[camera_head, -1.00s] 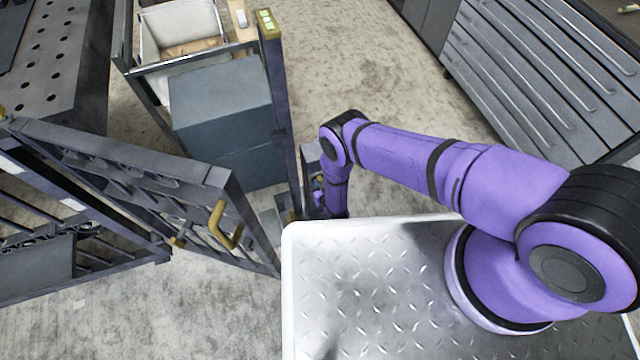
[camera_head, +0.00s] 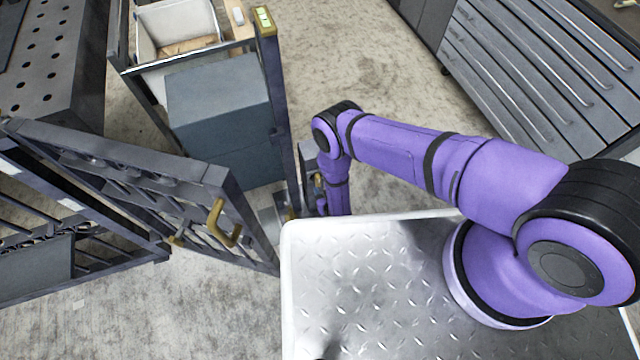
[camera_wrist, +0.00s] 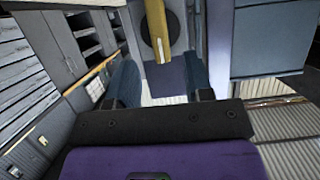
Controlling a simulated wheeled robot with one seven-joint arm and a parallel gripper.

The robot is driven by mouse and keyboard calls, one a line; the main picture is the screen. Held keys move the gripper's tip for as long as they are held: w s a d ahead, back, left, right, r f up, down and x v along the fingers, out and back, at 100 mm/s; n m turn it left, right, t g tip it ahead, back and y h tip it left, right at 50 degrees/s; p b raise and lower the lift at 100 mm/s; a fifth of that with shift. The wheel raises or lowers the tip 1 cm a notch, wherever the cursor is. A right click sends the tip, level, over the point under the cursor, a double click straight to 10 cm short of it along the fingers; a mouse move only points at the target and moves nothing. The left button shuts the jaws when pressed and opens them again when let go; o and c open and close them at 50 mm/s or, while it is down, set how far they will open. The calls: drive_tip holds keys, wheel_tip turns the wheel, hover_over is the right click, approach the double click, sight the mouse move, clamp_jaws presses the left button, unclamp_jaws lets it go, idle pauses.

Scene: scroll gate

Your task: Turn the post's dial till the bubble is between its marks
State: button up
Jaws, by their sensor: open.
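The post (camera_head: 276,100) stands left of my arm in the head view. A small yellow-framed level vial (camera_head: 264,18) sits on its top; its bubble and marks are too small to read surely. In the wrist view a dark round dial (camera_wrist: 147,40) on a grey face has a yellow bar (camera_wrist: 157,32) across it. My gripper (camera_wrist: 160,72) is open, its two blue-grey fingers apart, with the bar's near end ahead of the gap. I cannot tell whether they touch it. In the head view the gripper is hidden below my purple arm.
A dark gate (camera_head: 130,185) with a yellow handle (camera_head: 221,222) stands left of the post. Grey boxes (camera_head: 220,105) and an open bin (camera_head: 178,28) lie behind it. A drawer cabinet (camera_head: 530,80) is at the back right. Floor between is clear.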

drive_tip(key=v, duration=0.5)
idle(0.6)
